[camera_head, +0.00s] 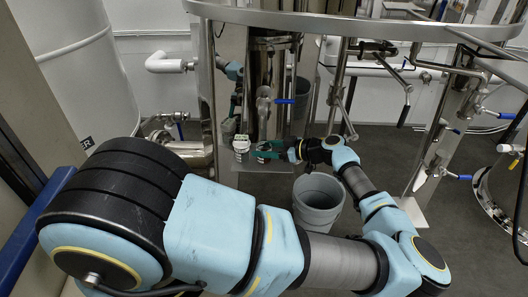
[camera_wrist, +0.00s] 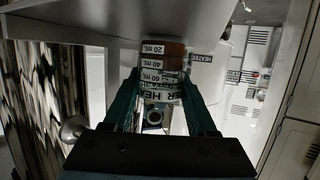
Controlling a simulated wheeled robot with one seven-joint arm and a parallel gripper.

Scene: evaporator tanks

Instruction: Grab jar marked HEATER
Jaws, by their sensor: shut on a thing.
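My gripper (camera_wrist: 165,105) has its green fingers closed on both sides of a jar (camera_wrist: 163,62). The jar has a dark reddish-brown band and marks of 20, 40 and 60 mL. Its label shows part of the word HEATER. In the head view my gripper (camera_head: 258,151) is at a small white jar (camera_head: 241,145) by the tank's foot.
A grey bucket (camera_head: 318,200) stands on the floor close below my forearm. A shiny steel tank (camera_head: 265,85) with a blue-handled valve (camera_head: 283,101) rises behind the jars. Steel frame legs and pipes stand to the right. Dark floor (camera_head: 385,160) is clear between them.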

